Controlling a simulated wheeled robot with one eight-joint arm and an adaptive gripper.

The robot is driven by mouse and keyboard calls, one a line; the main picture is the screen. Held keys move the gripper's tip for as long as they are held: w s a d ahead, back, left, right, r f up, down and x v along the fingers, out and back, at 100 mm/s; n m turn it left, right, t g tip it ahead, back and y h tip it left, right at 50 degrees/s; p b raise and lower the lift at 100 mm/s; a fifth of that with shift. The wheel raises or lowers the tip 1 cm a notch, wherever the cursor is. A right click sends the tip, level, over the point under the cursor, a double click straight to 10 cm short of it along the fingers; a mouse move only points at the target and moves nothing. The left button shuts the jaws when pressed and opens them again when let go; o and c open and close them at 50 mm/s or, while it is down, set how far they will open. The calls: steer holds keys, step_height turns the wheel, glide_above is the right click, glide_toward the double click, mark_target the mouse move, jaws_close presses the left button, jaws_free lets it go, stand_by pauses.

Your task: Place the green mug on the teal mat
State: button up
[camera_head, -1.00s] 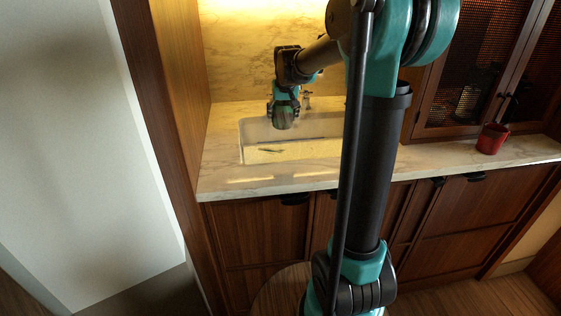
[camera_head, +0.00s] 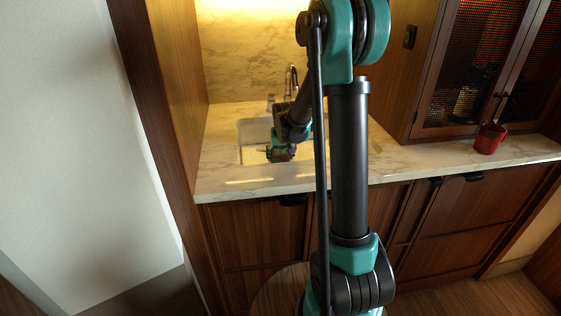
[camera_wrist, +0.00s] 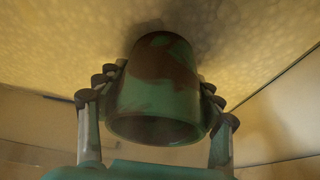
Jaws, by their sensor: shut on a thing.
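The green mug (camera_wrist: 155,95) has brown patches and sits between the two fingers of my gripper (camera_wrist: 155,105) in the wrist view. My gripper is shut on it, with a finger against each side. The mug's open rim faces the wrist camera and its narrower end points away, towards a speckled pale surface. In the head view my gripper (camera_head: 270,153) is low over the sink area; the mug is too small there to make out clearly. I cannot make out the teal mat in any view.
The sink (camera_head: 250,130) is set in a marble counter (camera_head: 235,183), with a tap (camera_head: 291,75) behind. A red mug (camera_head: 490,138) stands on the counter at right, before mesh-door cabinets (camera_head: 475,60). A wooden side wall (camera_head: 180,70) bounds the left. The counter right of my arm is mostly clear.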

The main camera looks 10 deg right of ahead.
steer(key=shift+f, duration=1.3)
steer(key=shift+f, duration=0.1)
steer(key=o, duration=1.4)
steer(key=v, duration=1.2)
